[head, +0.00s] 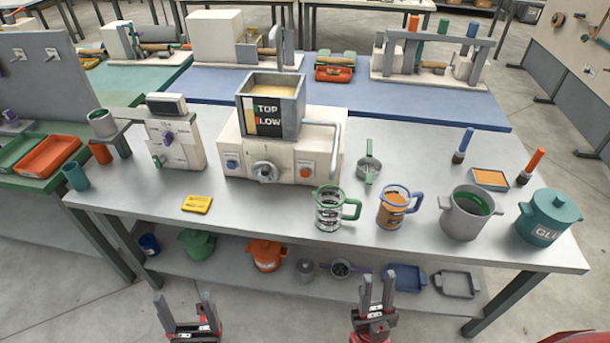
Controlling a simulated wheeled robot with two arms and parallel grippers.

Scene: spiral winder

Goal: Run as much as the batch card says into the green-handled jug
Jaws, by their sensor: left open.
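The green-handled jug (328,210) is clear with dark marks and stands upright on the grey table, in front of the machine's right side; I see no fill in it. The pale machine (284,160) carries a hopper (272,105) of pale yellow material with a sign partly reading "TOP" and "LOW". Its front has a round dial, a blue button, a red button and a side lever. I cannot identify a batch card for certain. My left gripper (187,308) is open and empty, before the table. My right gripper (377,288) is open and empty, also before the table.
A blue-handled jug (393,208) with orange contents stands right of the green one. A grey pot (468,214), teal lidded pot (549,217), strainer (369,168) and yellow piece (197,204) are on the table. A scale-like device (175,140) stands left. The front-left tabletop is mostly clear.

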